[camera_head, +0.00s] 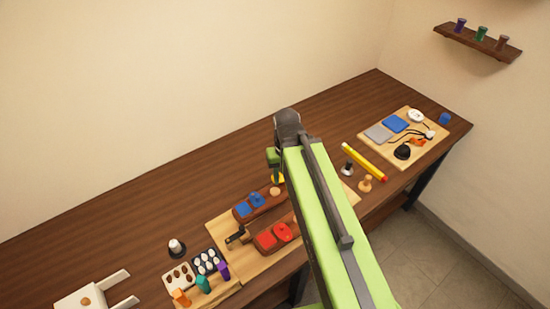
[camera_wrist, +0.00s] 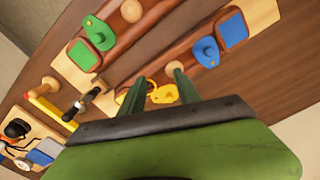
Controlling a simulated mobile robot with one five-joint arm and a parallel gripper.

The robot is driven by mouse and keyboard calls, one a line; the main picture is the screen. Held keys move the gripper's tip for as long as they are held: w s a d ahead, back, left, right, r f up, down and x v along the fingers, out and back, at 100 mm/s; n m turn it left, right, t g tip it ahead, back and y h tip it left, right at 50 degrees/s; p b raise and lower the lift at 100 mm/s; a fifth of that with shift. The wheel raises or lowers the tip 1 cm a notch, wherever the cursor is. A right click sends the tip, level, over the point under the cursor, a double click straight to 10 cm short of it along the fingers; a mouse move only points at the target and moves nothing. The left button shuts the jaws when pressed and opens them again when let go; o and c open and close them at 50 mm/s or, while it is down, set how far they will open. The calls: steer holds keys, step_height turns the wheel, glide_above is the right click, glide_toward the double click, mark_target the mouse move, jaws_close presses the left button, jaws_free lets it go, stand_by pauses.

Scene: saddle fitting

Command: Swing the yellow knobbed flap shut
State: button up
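The yellow flap (camera_wrist: 164,94) shows in the wrist view between my two green fingers, partly hidden by them and by the gripper body. A pale round wooden knob lies close beside it. My gripper (camera_wrist: 159,77) is open, with its fingers spread apart and nothing visibly clamped. I cannot tell whether a finger touches the flap. In the head view only a small piece of the yellow flap (camera_head: 278,178) shows beside my arm, which hides the rest. I cannot tell the flap's exact angle.
A blue flap (camera_wrist: 207,51) sits on the same brown strip, and a green flap (camera_wrist: 100,34) on another strip. A red flap (camera_head: 282,231) is nearer. The table's back is bare.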

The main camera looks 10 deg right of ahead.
steer(key=shift+a+r, duration=0.15)
steer(key=w+r+m+p, duration=0.7)
steer(key=r+m+p, duration=0.4)
steer(key=shift+m, duration=0.4)
step_height(320, 180, down, 18)
steer(key=b, duration=1.7)
steer(key=shift+w+r, duration=0.1)
steer(key=shift+r, duration=0.15)
jaws_close()
